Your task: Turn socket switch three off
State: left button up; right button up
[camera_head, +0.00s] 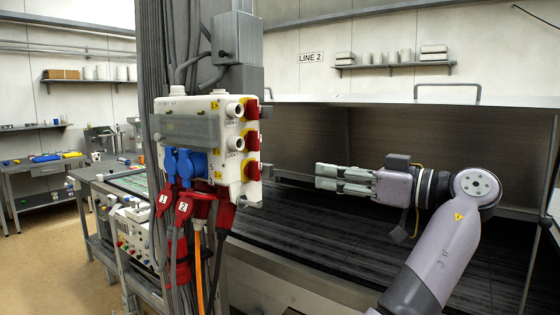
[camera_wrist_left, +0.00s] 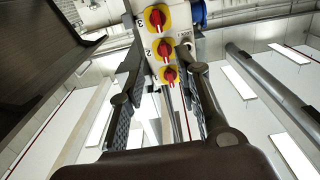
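A white socket box (camera_head: 200,130) hangs on a post in the head view. Its right face carries three red rotary switches on yellow plates in a column: top (camera_head: 251,109), middle (camera_head: 252,140) and bottom (camera_head: 252,172). My right gripper is out of view.
Blue and red plugs (camera_head: 185,165) with cables hang below the box. A dark hooded worktop (camera_head: 310,225) lies behind my arm. A workbench (camera_head: 45,165) stands at the far left. Open air lies between gripper and switches.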

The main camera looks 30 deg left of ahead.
pick_arm(q)
jog(key=p, duration=0.2)
send_near(259, 163)
jog(key=a+p, duration=0.2)
jog(key=a, duration=0.2)
jog(key=a+p, duration=0.2)
jog(key=a, duration=0.2)
jog(key=shift+w+a+r, duration=0.1)
jog(key=shift+w+a, duration=0.05)
jog(key=shift+w, duration=0.1)
jog(key=shift+a, duration=0.55)
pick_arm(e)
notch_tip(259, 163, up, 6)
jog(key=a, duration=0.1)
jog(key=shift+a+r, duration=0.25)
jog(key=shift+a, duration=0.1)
pick_arm(q)
jog(key=shift+c, duration=0.3)
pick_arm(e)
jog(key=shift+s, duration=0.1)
pick_arm(q)
grip_shut()
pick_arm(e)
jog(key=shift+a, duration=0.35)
